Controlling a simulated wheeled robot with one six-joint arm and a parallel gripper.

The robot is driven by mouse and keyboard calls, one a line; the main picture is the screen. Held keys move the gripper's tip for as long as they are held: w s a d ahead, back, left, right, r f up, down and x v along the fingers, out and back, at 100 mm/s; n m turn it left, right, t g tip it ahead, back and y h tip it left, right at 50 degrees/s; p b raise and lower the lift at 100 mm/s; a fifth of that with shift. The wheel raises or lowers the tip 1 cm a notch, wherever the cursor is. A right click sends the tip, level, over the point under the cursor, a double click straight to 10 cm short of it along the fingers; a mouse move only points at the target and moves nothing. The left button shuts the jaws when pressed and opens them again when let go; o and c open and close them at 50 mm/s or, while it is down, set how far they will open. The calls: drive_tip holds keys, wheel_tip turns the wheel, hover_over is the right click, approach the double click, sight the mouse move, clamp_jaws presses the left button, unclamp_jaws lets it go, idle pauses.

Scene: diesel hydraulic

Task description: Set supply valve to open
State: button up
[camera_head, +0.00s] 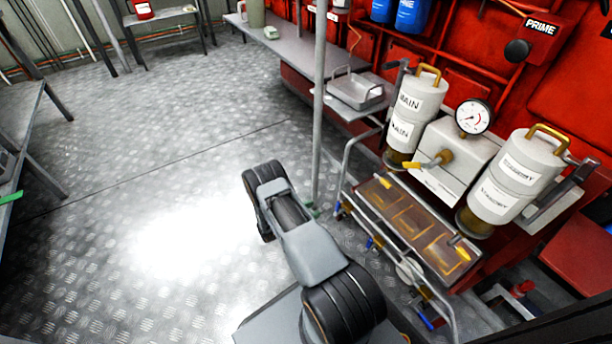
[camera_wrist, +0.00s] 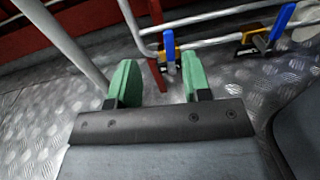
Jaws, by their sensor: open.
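No label marks a supply valve that I can read. In the wrist view, a blue-handled valve (camera_wrist: 169,48) sits on a pale pipe, just beyond the gap between my fingertips, its handle upright. A second blue-handled valve (camera_wrist: 281,22) sits farther right, its handle tilted. Small blue handles also show low on the piping in the head view, one (camera_head: 369,242) near the middle and one (camera_head: 425,322) near the bottom. My gripper (camera_wrist: 158,82) has green fingers, spread apart and empty. In the head view it is mostly hidden behind my arm.
A brown tray (camera_head: 377,196) with yellow handles lies below the MAIN filter (camera_head: 416,105) and STANDBY filter (camera_head: 516,180). A pressure gauge (camera_head: 473,117) stands between them. A grey post (camera_head: 320,90) rises close beside my gripper.

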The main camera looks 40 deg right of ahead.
wheel_tip(320, 180, up, 18)
drive_tip(key=w+a+m+g+y+p, duration=0.1)
drive_tip(key=m+g+y+p, duration=0.1)
drive_tip(key=m+p, duration=0.3)
drive_tip(key=shift+a+f+g+y+p, duration=0.15)
drive_tip(key=shift+a+g+y+p, duration=0.3)
drive_tip(key=shift+p, duration=0.4)
drive_tip(key=shift+c, duration=0.3)
